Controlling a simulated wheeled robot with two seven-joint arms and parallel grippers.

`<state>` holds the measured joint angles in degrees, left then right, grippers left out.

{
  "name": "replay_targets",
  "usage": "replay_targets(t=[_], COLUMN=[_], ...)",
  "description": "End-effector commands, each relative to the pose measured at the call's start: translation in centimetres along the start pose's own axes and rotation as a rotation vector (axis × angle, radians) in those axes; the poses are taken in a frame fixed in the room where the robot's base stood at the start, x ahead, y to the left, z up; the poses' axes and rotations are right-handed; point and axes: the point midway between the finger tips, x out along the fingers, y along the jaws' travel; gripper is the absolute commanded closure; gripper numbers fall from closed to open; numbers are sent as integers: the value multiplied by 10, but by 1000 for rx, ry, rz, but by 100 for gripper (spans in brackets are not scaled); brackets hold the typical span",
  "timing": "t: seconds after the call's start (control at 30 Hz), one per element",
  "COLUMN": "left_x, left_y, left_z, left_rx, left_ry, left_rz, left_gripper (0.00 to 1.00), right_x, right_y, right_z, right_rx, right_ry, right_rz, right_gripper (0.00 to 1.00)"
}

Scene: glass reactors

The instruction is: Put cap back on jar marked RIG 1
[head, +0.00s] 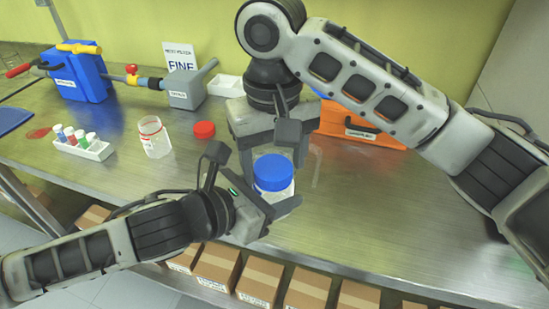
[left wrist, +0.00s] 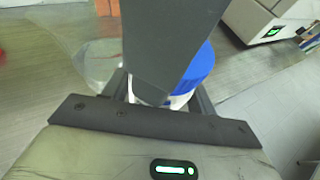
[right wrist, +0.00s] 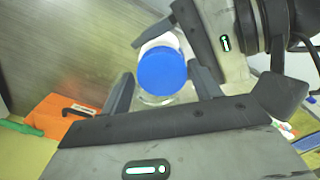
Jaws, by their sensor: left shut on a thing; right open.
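A clear jar (head: 276,192) with a blue cap (head: 273,172) stands upright near the table's front edge. My left gripper (head: 270,198) is shut on this jar below the cap. The cap also shows in the left wrist view (left wrist: 202,68). My right gripper (head: 273,158) is open above the jar, its fingers either side of the blue cap, seen from above in the right wrist view (right wrist: 162,70). A second clear jar (head: 155,140) stands open further left. A red cap (head: 204,130) lies on the table beside it. I cannot read any RIG mark on either jar.
A white rack of small colour-capped vials (head: 95,150) stands left of the open jar. A blue device (head: 77,78), a grey block (head: 186,88), a white tray (head: 224,85) and an orange case (head: 360,128) stand at the back. The table right of the jar is clear.

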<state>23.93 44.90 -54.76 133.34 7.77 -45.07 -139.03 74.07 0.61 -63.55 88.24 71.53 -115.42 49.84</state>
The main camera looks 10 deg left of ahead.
Motion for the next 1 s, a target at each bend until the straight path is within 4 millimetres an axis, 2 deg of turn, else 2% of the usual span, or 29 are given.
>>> replay_targets(t=[0.03,0.1,0.3,0.57,0.6,0.73,0.87,1.0], left_x=[1,1,1,1,1,1,1,1], left_y=[-1,0,0,0,0,0,0,0], left_z=[-2,-3,-4,-4,-4,-3,-3,-3], left_rx=[-3,-4,-4,-3,-3,-3,-2,-2], left_ry=[5,8,10,10,10,9,9,8], left_rz=[-1,-1,0,0,1,1,1,1], left_gripper=[100,100,100,100,100,100,100,100], right_x=[-10,-21,-41,-43,-43,-43,-47,-53], right_y=[-7,-7,-5,-4,-4,-3,-3,-2], right_z=[0,0,0,0,0,0,0,0], right_rx=[-15,-15,-12,-9,-9,-43,-200,-511], right_ry=[12,14,10,7,7,7,8,9], right_rz=[-15,-15,-14,-13,-12,-11,-8,-4], right_gripper=[26,26,26,26,30,30,30,30])
